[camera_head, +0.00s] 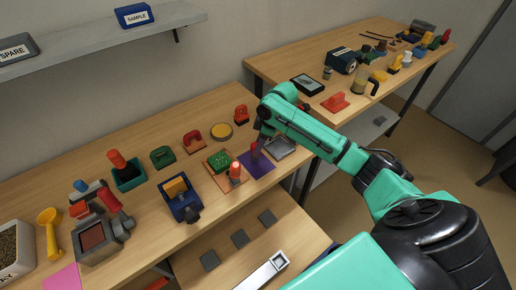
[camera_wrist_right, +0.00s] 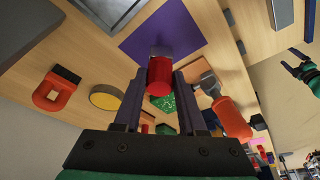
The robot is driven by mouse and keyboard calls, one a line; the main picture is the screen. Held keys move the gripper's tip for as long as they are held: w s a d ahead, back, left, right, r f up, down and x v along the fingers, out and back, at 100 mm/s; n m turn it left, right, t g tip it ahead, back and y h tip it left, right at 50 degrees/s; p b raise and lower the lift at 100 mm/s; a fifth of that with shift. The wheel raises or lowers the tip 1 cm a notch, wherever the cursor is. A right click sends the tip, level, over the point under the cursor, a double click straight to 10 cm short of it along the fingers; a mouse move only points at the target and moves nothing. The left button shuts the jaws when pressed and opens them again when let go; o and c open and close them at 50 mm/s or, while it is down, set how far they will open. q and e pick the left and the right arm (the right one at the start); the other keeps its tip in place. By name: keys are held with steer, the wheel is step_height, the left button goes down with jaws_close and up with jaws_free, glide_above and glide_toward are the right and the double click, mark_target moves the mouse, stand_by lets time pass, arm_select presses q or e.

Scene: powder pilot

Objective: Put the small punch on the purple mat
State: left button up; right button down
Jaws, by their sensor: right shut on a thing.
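My right gripper (camera_head: 256,151) is low over the purple mat (camera_head: 262,167) in the head view. In the right wrist view its fingers (camera_wrist_right: 160,85) are shut on a small punch (camera_wrist_right: 160,76) with a red round handle and a grey end. That grey end points at the purple mat (camera_wrist_right: 190,30); I cannot tell whether it touches. In the head view the arm and fingers mostly hide the punch. My left gripper (camera_wrist_right: 296,64) shows small at the right edge of the right wrist view, its fingers apart, with nothing seen between them.
An orange-handled tool (camera_head: 235,173) stands left of the mat, near a green board (camera_head: 217,160). A grey metal tray (camera_head: 281,147) lies right of the mat. A blue holder (camera_head: 183,207) stands farther left.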

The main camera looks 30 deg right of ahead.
step_height(320, 180, down, 2)
steer(key=shift+s+f, duration=0.15)
steer(key=shift+f, duration=0.05)
steer(key=shift+f, duration=0.15)
steer(key=shift+c, duration=2.4)
jaws_free()
steer(key=b+v, duration=0.1)
steer(key=v, duration=1.1)
steer(key=shift+d, duration=0.1)
